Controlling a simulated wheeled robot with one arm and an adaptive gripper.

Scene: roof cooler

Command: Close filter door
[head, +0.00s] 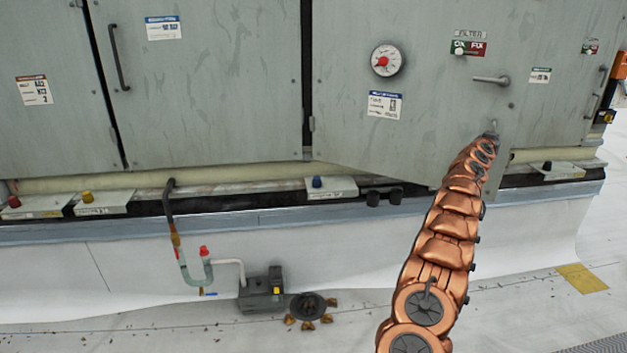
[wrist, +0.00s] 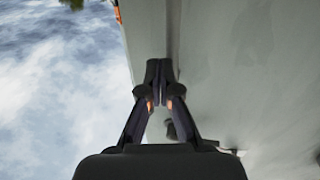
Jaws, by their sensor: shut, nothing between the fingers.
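The filter door (head: 430,115) is the grey panel under the FILTER label (head: 470,34), with a round gauge and a lever handle (head: 491,80). It stands partly open: its bottom edge slants out towards me from the hinge side at left to the free edge at right. My gripper (head: 490,136) is at the door's lower right, close to the free edge; whether it touches cannot be told. In the wrist view my gripper (wrist: 158,72) has its fingertips together and empty, in front of grey panel surfaces (wrist: 240,70).
Another grey door (head: 210,80) is closed at left. A ledge with small labelled blocks (head: 331,187) runs below the doors. A pipe (head: 190,260) leads to a dark pump box (head: 262,290) on the floor. The pale floor at lower right is mostly clear.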

